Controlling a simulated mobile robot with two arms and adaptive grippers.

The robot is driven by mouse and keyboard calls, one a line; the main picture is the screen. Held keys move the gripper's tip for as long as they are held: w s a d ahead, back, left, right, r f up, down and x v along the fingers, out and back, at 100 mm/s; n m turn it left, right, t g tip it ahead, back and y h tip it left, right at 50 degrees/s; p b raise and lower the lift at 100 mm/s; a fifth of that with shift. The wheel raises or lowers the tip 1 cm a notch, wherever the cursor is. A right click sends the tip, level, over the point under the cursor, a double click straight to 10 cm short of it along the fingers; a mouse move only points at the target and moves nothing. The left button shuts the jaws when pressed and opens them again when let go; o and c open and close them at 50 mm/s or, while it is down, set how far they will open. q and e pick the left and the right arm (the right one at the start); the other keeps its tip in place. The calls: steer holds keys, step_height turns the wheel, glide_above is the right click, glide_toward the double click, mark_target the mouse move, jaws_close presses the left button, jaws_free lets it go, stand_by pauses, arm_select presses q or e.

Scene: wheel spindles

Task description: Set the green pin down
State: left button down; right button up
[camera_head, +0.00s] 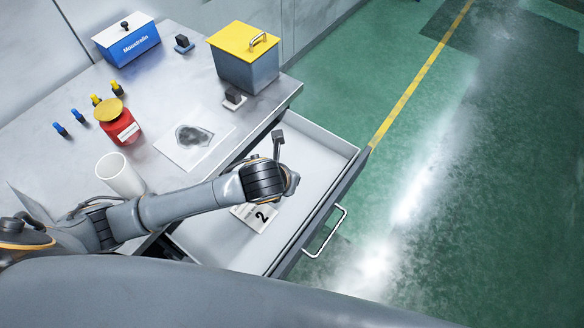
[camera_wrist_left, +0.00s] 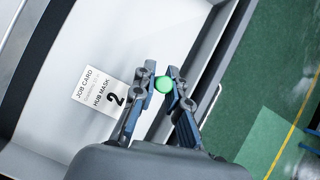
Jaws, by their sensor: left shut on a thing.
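The green pin (camera_wrist_left: 163,84) shows in the left wrist view as a round green end between the fingertips of my left gripper (camera_wrist_left: 162,74). The gripper is shut on it. The gripper is over the open drawer (camera_head: 318,148), and the drawer's light floor (camera_wrist_left: 105,55) lies below it. How high the pin is above the floor I cannot tell. In the head view my left wrist hides the fingers and the pin. A job card (camera_wrist_left: 102,92) marked "2" lies in the drawer beside the gripper. My right gripper is not in view.
On the table stand a red can with a yellow lid (camera_head: 119,121), a white cup (camera_head: 119,174), a grey bin with a yellow lid (camera_head: 244,62), a blue box (camera_head: 127,39) and several small blue and yellow pins. The drawer's front handle (camera_head: 326,232) faces open green floor.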

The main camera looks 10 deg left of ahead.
arm_select(q)
steer(key=shift+w+a+r+x, duration=0.15)
steer(key=shift+w+a+x, duration=0.15)
steer(key=shift+x, duration=2.1)
steer(key=shift+w+a+r+x, duration=0.2)
steer(key=shift+w+x, duration=0.1)
steer(key=shift+x, duration=2.05)
steer(key=shift+w+a+r+x, duration=0.15)
steer(key=shift+w+a+x, duration=0.1)
steer(key=shift+x, duration=2.15)
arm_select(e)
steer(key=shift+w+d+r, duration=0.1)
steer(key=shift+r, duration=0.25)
arm_select(q)
steer(key=shift+f, duration=0.1)
steer(key=c, duration=1.4)
jaws_free()
steer(key=shift+o, duration=0.2)
steer(key=shift+s+r+p, duration=0.25)
steer(key=shift+r+p, duration=0.05)
steer(key=shift+r, duration=0.25)
steer(key=d+v, duration=0.1)
steer(key=v, duration=1)
steer(key=shift+a, duration=0.5)
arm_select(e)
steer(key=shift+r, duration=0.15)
